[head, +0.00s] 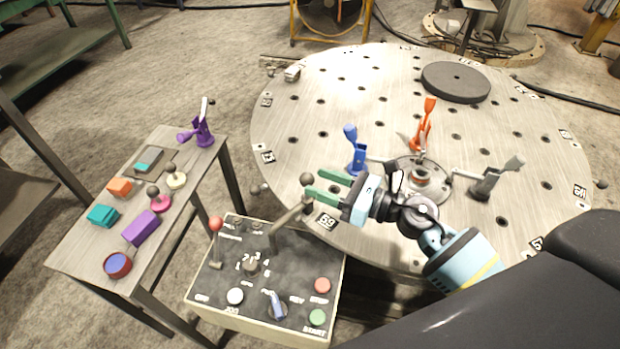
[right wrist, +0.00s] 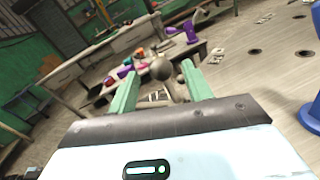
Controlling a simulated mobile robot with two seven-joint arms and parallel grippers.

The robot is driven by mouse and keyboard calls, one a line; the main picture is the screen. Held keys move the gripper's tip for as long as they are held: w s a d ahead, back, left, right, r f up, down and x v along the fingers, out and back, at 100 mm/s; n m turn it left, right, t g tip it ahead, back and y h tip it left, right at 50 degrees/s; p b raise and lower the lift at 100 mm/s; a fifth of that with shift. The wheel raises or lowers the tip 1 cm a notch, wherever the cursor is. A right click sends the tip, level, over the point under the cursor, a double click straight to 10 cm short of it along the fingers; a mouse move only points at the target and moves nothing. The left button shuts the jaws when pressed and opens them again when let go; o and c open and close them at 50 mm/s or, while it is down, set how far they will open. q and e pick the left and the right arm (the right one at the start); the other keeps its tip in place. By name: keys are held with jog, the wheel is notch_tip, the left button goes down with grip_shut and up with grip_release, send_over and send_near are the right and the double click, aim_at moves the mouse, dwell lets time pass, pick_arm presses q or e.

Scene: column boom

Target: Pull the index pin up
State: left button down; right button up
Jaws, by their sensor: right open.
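My right gripper (head: 317,183) is open, with green fingers reaching left over the near left edge of the round table. A grey ball knob (head: 306,180) tops a slanted lever at the back of the control box (head: 335,290). The knob is just off the fingertips in the head view. In the right wrist view the knob (right wrist: 162,70) appears between the two fingers (right wrist: 158,85); I cannot tell whether they touch it. No part is clearly marked as the index pin, and I cannot tell whether this knob belongs to it. My left gripper is not in view.
The round steel table (head: 330,110) carries a blue clamp (head: 354,150), an orange clamp (head: 424,125), a grey clamp (head: 495,182) and a dark disc (head: 455,82). A red-knobbed lever (head: 216,228) stands on the box. A side table (head: 75,255) holds several coloured parts.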

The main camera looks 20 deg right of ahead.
jog(key=v, duration=0.3)
jog(key=shift+s+d+b, duration=0.25)
jog(key=shift+s+b, duration=0.05)
jog(key=shift+s, duration=0.05)
